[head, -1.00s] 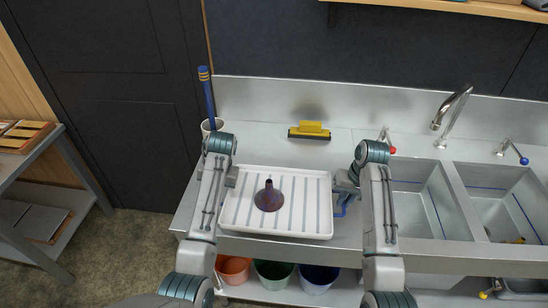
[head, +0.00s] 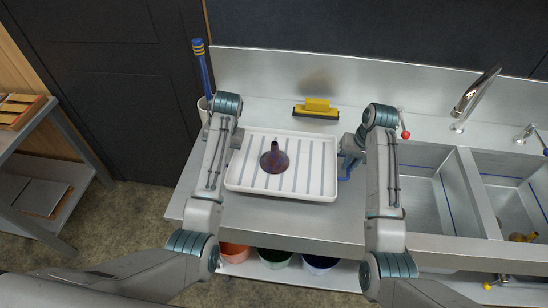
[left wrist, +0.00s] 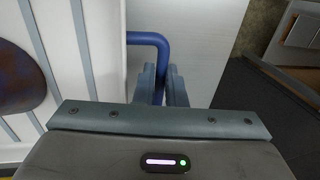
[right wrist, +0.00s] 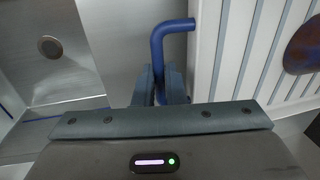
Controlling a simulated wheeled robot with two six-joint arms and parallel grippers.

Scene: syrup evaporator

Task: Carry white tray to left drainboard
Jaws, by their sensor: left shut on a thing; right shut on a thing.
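The white tray (head: 310,192), with grey ribs, is above or on the left drainboard (head: 280,222); I cannot tell whether it touches. A dark purple-brown funnel (head: 274,160) stands spout up on it. My left gripper (left wrist: 161,88) is shut on the tray's blue left handle (left wrist: 147,38); the arm mostly hides this in the head view. My right gripper (head: 350,146) is shut on the blue right handle (right wrist: 170,27), at the tray's right side. The tray looks about level.
A yellow and black squeegee (head: 316,111) lies behind the tray near the backsplash. A blue brush (head: 202,72) stands in a white holder at the back left. Sink basins (head: 427,205) are to the right. Several coloured buckets (head: 275,258) stand below the counter.

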